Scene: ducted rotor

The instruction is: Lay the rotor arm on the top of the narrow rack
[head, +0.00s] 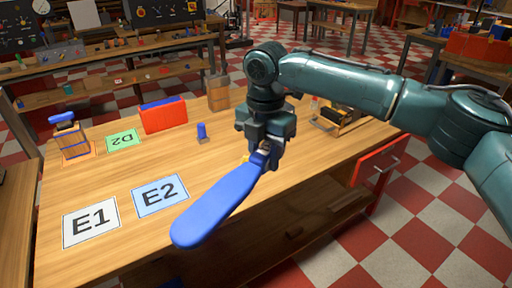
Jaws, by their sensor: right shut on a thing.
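My right gripper (264,148) is shut on the narrow end of a long blue paddle-shaped piece, the rotor arm (217,212). The rotor arm slants down to the lower left in the head view, in front of the wooden workbench (130,262). A small open-framed rack (75,145) stands on an orange mat at the bench's left side, with a blue piece (62,118) on its top. It looks like the narrow rack. My right gripper is well to its right. My left gripper is out of view.
White card E1 (90,223), blue card E2 (160,194) and green card D2 (124,141) lie on the bench. A red and blue box (163,115), a small blue peg (202,132) and a brown block (218,93) stand behind.

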